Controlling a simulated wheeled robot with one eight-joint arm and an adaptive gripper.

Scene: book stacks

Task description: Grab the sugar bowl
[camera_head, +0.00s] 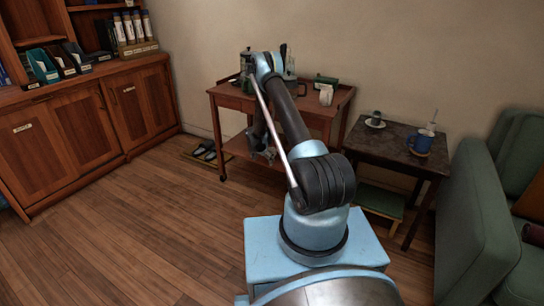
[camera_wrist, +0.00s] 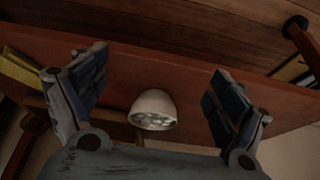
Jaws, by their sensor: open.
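A small white bowl (camera_wrist: 153,106) with pale lumps inside, which looks like the sugar bowl, shows in the wrist view. It appears upside down there, its open side toward the bottom of the picture, against a reddish-brown wooden shelf (camera_wrist: 185,75). My gripper (camera_wrist: 158,68) is open, one finger on each side of the bowl, with clear gaps between. In the head view my gripper (camera_head: 262,155) is low at the wooden cart (camera_head: 232,101), by its lower shelf. I cannot make out the bowl in the head view; my arm covers part of the cart.
A dark side table (camera_head: 390,145) with a blue mug (camera_head: 421,143) stands to the right, beside a green armchair (camera_head: 475,220). Wooden floor (camera_head: 150,230) is open at left.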

